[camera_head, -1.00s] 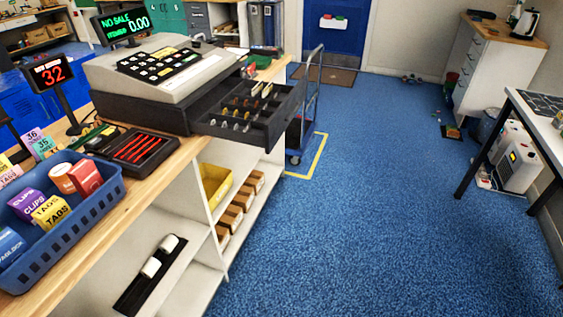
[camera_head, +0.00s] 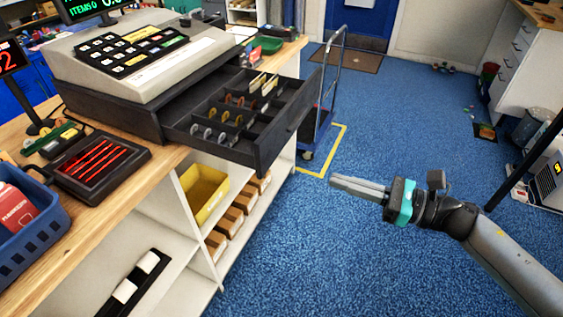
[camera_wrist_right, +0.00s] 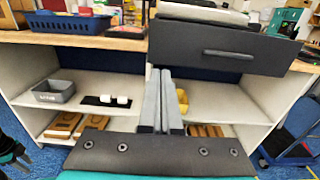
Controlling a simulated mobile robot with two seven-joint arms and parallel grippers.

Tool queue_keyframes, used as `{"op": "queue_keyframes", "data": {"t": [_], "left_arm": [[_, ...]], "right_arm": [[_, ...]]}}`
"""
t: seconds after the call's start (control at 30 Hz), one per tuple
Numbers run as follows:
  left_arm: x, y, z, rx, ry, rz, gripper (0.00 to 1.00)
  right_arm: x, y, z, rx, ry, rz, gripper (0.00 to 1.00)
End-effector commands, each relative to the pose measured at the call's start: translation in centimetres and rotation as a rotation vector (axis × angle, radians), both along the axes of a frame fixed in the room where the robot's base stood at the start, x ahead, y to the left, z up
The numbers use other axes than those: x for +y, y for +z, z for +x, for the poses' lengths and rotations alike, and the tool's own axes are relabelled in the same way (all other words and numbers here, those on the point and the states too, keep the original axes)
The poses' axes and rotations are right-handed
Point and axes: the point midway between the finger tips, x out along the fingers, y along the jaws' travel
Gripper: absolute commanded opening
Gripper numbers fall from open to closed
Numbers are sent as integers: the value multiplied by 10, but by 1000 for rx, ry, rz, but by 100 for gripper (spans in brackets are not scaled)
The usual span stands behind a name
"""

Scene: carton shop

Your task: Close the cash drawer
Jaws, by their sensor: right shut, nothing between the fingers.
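The black cash drawer (camera_head: 250,112) sticks out open from under the grey cash register (camera_head: 145,55) on the wooden counter. Coins and notes lie in its compartments. In the right wrist view the drawer's front (camera_wrist_right: 225,50) with its bar handle faces me, above and beyond the fingers. My right gripper (camera_head: 335,184) is shut and empty. It is in the air over the blue floor, to the right of the drawer front and apart from it. Its fingers (camera_wrist_right: 163,100) also show in the right wrist view.
Shelves under the counter hold a yellow bin (camera_head: 205,190) and small cardboard boxes (camera_head: 232,215). A hand trolley (camera_head: 322,120) stands behind the drawer by yellow floor tape. A blue basket (camera_head: 30,215) and a black tray (camera_head: 98,163) sit on the counter. The floor (camera_head: 410,110) is mostly clear.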

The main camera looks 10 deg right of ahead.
Motion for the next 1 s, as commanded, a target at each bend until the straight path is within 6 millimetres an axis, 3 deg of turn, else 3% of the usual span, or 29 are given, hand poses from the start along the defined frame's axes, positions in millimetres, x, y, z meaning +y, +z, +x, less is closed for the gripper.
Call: {"op": "queue_keyframes", "data": {"t": [0.7,1.0], "left_arm": [[1,9,1,-1,2,2,36],[1,11,3,-6,2,0,36]], "right_arm": [[93,1,69,4,-4,7,0],[106,0,79,6,-6,7,0]]}}
